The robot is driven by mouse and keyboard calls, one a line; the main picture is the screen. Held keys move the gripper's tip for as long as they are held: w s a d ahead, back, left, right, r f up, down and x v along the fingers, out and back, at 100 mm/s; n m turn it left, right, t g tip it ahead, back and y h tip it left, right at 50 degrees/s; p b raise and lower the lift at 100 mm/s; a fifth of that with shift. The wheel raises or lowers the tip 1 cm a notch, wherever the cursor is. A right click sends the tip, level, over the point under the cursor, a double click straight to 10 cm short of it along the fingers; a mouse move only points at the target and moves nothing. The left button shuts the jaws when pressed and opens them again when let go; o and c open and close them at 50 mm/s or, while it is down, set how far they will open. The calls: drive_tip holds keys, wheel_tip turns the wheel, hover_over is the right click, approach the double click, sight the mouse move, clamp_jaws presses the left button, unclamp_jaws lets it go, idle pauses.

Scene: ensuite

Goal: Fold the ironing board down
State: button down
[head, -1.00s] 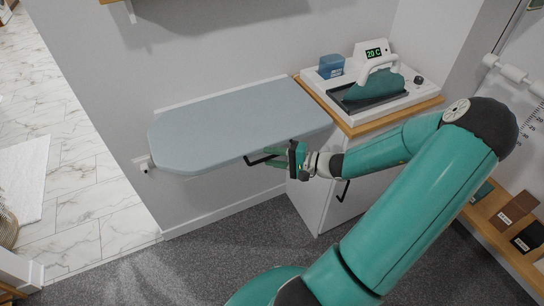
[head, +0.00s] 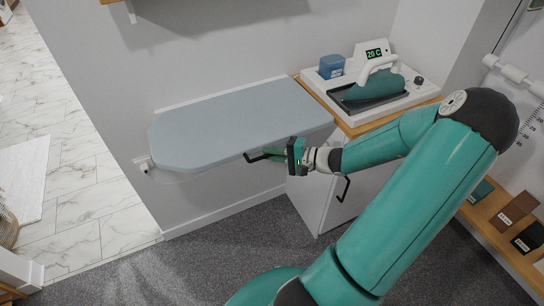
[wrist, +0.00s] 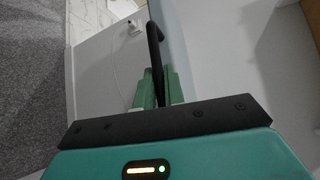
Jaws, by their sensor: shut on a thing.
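The ironing board (head: 225,122) has a pale blue-grey top and sticks out level from the wall. A black bar handle (head: 254,158) hangs at its front edge. My gripper (head: 272,152) is at the handle's right part, just below the board's edge. In the wrist view the green fingers of my gripper (wrist: 160,88) are shut on the black handle (wrist: 154,45), which runs up between them. The board's edge (wrist: 171,35) shows beside the handle there. The fingers partly hide the handle in the head view.
A wooden-topped cabinet (head: 358,128) stands right of the board, carrying an iron (head: 375,85) on a white base and a blue box (head: 331,66). A black cabinet handle (head: 343,189) is below my forearm. Grey carpet (head: 225,240) under the board is clear.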

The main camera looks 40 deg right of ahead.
wheel_tip(320, 180, up, 10)
drive_tip(key=w+m+g, duration=0.1)
drive_tip(key=shift+w+d, duration=0.2)
drive_tip(key=shift+d, duration=0.1)
drive_tip(key=c, duration=1.5)
unclamp_jaws()
drive_tip(key=shift+f, duration=0.1)
drive_tip(key=shift+s, duration=0.15)
drive_tip(key=v, duration=1.3)
drive_tip(key=shift+s+r, duration=0.25)
drive_tip(key=shift+r, duration=0.05)
